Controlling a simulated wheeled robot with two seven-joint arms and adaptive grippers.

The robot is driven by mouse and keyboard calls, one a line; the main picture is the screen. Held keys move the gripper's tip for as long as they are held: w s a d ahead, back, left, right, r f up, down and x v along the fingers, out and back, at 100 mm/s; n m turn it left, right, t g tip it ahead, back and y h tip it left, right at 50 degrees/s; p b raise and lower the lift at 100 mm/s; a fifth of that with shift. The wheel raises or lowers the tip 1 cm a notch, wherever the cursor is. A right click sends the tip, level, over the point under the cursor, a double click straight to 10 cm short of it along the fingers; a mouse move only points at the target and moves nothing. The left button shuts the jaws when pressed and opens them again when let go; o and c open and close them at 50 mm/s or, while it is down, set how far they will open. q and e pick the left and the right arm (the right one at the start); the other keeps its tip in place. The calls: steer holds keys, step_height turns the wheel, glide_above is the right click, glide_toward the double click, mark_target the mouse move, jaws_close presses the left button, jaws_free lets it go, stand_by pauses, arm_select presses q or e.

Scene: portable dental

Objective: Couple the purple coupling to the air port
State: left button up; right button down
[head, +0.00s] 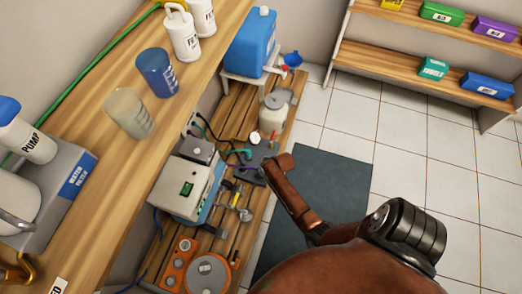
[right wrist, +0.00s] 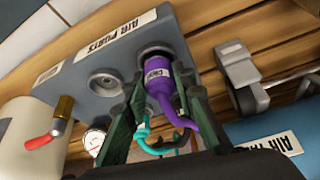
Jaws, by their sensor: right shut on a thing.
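The purple coupling (right wrist: 160,82) has a small label and a purple hose curving down from it. In the right wrist view its front end meets one round port (right wrist: 152,54) of the grey air-port block (right wrist: 124,52). I cannot tell whether it is fully seated. My right gripper (right wrist: 161,92) is shut on the coupling, with one finger on each side. The block's other port (right wrist: 104,83) is empty. In the head view my right gripper (head: 263,176) reaches the lower bench, where the coupling is hard to make out. My left gripper is not in view.
A teal hose (right wrist: 146,141) curls beside the fingers. A brass valve with a red handle (right wrist: 40,141) and a gauge (right wrist: 94,138) are near the block. A grey latch (right wrist: 238,72) stands to the right. A grey-white unit (head: 186,187) sits on the lower bench.

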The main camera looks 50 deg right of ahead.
steer(key=c, duration=1.5)
jaws_free()
steer(key=v, duration=1.2)
